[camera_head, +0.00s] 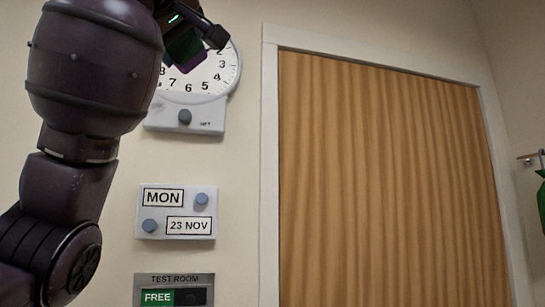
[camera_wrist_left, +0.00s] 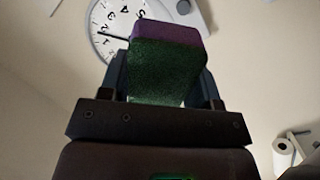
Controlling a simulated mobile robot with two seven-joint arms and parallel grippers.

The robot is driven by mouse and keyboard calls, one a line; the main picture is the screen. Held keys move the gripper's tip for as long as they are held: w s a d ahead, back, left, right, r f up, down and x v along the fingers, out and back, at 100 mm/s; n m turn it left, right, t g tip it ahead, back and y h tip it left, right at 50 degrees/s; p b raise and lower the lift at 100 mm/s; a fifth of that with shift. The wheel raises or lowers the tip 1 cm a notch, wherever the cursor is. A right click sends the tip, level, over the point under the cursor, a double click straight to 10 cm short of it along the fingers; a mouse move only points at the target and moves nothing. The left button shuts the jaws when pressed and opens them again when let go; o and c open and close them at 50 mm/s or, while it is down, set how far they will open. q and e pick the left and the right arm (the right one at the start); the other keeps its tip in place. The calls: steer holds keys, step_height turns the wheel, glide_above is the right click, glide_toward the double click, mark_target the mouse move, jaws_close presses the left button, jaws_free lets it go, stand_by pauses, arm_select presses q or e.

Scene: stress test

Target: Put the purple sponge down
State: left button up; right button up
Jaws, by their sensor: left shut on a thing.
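The purple sponge (camera_head: 191,65) has a purple layer and a dark green layer. My left gripper (camera_head: 195,42) is raised high in the head view and shut on it, in front of the wall clock. In the left wrist view the sponge (camera_wrist_left: 165,68) sits between the two fingers of my left gripper (camera_wrist_left: 165,78), green face towards the camera, purple at the far end. The gripper hides part of the sponge in the head view. No resting surface shows under the sponge. My right gripper is in neither view.
A round clock (camera_head: 209,76) hangs on the wall, with a knob panel (camera_head: 190,127) below. Lower are a date panel (camera_head: 172,222) and a "FREE" sign (camera_head: 180,281). A paper roll (camera_wrist_left: 284,147) shows in the wrist view.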

arm_select(q)
steer(key=w+d+f+m+h, duration=0.1)
steer(key=w+f, duration=0.3)
steer(key=f, duration=0.8)
steer(key=w+f+m+h, duration=0.1)
steer(key=w+f+h, duration=0.15)
steer(key=f, duration=1.05)
steer(key=w+d+f, duration=0.1)
steer(key=w+f, duration=0.3)
steer(key=f, duration=0.8)
steer(key=s+a+f+y, duration=0.1)
steer(key=s+a+f, duration=0.1)
steer(key=f, duration=1.1)
steer(key=s+a+f+n+y, duration=0.1)
steer(key=s+a+f, duration=0.2)
steer(key=f, duration=1.1)
steer(key=s+a+f+y, duration=0.1)
steer(key=s+f, duration=0.5)
steer(key=f, duration=0.8)
steer(key=shift+a+n, duration=0.3)
steer(key=shift+a, duration=0.35)
steer(key=shift+r, duration=0.1)
